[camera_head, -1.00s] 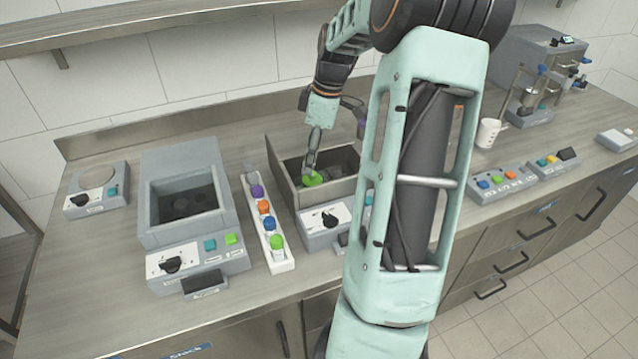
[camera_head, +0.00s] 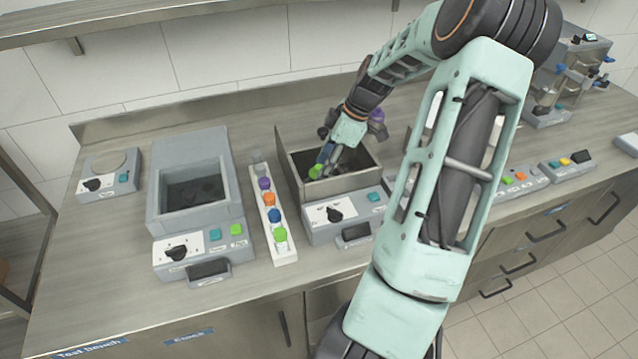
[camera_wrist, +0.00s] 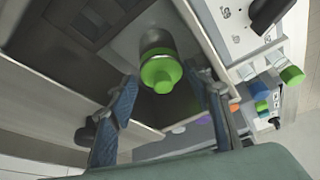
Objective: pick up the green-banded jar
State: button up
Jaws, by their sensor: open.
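A jar with a green lid and a green band (camera_wrist: 159,70) stands in the right-hand open box (camera_head: 356,182). In the head view its green lid (camera_head: 316,171) shows just left of my gripper (camera_head: 325,160), which partly hides it. In the wrist view my gripper (camera_wrist: 168,102) is open, with one blue-grey finger low on each side of the lid. The jar lies beyond and between the fingertips, and nothing is held. Whether a finger touches the jar cannot be told.
The box walls rise around the jar and gripper. Left of it, a white rack (camera_head: 284,256) holds several jars with coloured lids, one of them green (camera_head: 280,235). A second open box (camera_head: 190,215) stands further left. The bench front is mostly clear.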

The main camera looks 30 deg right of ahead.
jog(key=x, duration=0.4)
jog(key=shift+s+f, duration=0.15)
jog(key=shift+c, duration=0.5)
jog(key=c, duration=0.9)
